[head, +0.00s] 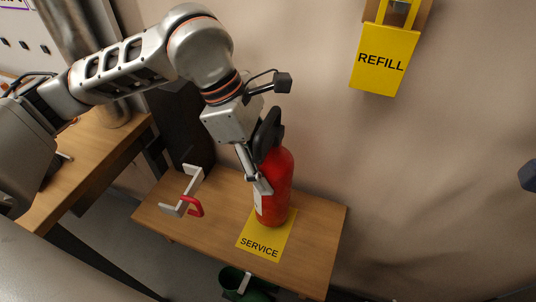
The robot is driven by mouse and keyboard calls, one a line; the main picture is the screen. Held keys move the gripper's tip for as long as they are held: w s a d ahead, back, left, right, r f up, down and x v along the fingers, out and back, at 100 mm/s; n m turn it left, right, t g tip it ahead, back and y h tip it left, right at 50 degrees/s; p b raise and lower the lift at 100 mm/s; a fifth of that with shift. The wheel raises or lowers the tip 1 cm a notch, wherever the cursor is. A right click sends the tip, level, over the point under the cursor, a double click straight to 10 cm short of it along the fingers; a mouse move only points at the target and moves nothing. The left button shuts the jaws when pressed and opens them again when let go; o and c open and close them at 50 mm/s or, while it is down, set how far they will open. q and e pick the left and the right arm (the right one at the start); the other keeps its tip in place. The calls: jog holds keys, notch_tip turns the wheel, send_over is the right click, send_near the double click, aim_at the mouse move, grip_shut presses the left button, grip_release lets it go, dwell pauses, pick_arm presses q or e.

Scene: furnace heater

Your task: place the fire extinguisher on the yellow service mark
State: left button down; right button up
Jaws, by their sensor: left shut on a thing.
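The red fire extinguisher (277,185) is upright at the rear of the yellow mark lettered SERVICE (262,240). The mark lies on a low wooden table (318,225). The extinguisher's base overlaps the back part of the mark; I cannot tell whether it touches the surface. My left gripper (262,165) is shut on the extinguisher near its top, from the left side. The gripper and arm partly hide the extinguisher's head.
A white bracket with a red hook (192,205) stands on the table left of the extinguisher. A yellow REFILL box (383,62) hangs on the wall. A taller wooden bench (85,165) is at left. A green bin (235,282) is below the table's front edge.

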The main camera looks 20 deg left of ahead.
pick_arm(q)
notch_tip(320, 180, down, 2)
jog(key=shift+f, duration=0.15)
dwell(0.3)
jog(key=c, duration=0.8)
grip_release()
jog(key=shift+f, duration=0.1)
jog(key=shift+c, duration=0.2)
